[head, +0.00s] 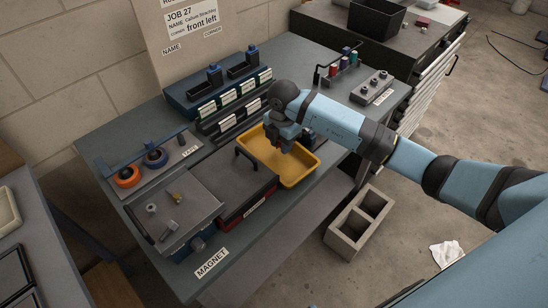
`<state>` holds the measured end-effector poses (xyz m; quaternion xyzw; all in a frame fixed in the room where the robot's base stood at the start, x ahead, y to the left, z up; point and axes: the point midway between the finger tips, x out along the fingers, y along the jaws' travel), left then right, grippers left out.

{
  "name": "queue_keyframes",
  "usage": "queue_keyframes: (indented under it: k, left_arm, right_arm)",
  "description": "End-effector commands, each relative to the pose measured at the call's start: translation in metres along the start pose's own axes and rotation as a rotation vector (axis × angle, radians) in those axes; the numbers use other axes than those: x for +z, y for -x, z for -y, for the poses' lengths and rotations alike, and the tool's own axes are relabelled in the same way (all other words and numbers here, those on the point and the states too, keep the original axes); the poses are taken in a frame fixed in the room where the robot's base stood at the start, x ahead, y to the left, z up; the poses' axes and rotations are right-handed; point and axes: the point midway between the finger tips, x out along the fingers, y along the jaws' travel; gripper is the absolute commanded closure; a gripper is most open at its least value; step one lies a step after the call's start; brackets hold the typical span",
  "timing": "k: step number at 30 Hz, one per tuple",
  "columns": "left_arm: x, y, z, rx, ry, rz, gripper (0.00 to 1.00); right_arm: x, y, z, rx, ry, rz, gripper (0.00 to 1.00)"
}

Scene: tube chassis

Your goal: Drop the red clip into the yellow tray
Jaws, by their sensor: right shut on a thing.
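The yellow tray (311,172) lies on the dark grey bench top, right of a grey and red box. My right gripper (283,147) points down over the middle of the tray, its arm coming in from the right. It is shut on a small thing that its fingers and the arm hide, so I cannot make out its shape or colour. I cannot pick out the red clip anywhere in view. How far the fingertips are above the tray floor is hard to tell. My left gripper is not in view.
The grey and red box (252,196) with a handle stands close left of the tray. Blue and dark bins (218,92) stand behind it. A rack with small coloured items (338,67) is at the back right. A concrete block (356,224) sits on the floor.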

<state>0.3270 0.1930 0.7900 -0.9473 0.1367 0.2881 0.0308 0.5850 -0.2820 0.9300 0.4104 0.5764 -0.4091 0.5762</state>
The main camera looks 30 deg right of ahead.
Motion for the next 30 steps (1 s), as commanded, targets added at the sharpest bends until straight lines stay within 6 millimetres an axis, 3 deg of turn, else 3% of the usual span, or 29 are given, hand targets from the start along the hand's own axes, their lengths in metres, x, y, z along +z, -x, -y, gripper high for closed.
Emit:
queue_keyframes:
  k: [5, 6, 9, 20, 23, 30]
  left_arm:
    - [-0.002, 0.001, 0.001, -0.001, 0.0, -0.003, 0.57]
    - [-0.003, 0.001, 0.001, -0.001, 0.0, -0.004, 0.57]
    - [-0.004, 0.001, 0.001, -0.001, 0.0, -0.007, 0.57]
    - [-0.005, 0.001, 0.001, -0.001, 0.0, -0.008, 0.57]
    - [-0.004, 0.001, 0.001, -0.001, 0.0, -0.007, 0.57]
    - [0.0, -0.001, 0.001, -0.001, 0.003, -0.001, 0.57]
  right_arm:
    - [0.0, 0.001, 0.0, 0.0, 0.0, 0.0, 1.0]
    - [0.0, 0.001, 0.0, 0.0, 0.0, 0.0, 0.6]
    - [0.0, 0.001, 0.0, 0.0, 0.0, 0.0, 0.4]
    - [0.0, 0.007, -0.001, 0.002, 0.0, 0.0, 0.4]
    - [0.001, 0.02, -0.001, 0.004, 0.0, 0.002, 0.4]
    - [0.001, 0.074, -0.001, 0.005, 0.001, 0.003, 0.4]
